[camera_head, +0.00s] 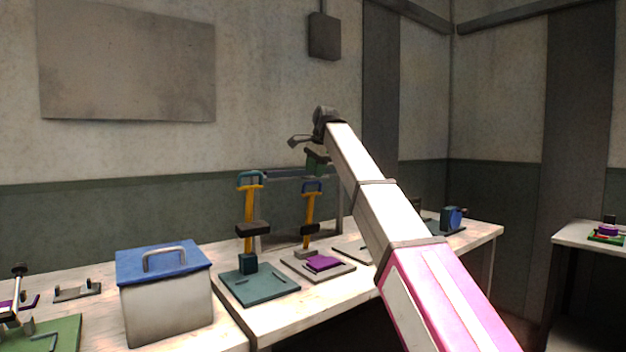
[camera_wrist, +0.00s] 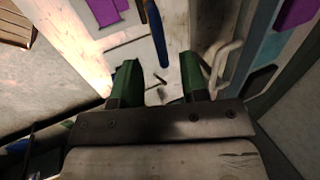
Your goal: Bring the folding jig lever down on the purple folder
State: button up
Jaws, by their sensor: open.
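The purple folder (camera_head: 322,263) lies flat on the grey plate of the folding jig (camera_head: 340,273). The jig's yellow lever (camera_head: 309,208) stands upright behind the folder, with a blue handle (camera_head: 312,187) at its top. My gripper (camera_head: 317,164) is above this lever, green fingers pointing down. In the wrist view my gripper (camera_wrist: 159,62) is open and empty. A blue bar (camera_wrist: 157,38), apparently the lever's handle, shows just beyond and between the fingertips; I cannot tell whether they touch. A purple piece (camera_wrist: 106,10), likely the folder, shows at the top.
A second yellow-lever press (camera_head: 249,205) on a teal plate (camera_head: 262,288) stands close on the left. A pale box with a blue lid (camera_head: 163,258) is further left. A blue round device (camera_head: 453,218) is at the bench's right. A grey rail frame (camera_head: 297,174) stands behind the levers.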

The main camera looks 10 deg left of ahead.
jog(key=shift+x, duration=1.85)
grip_shut()
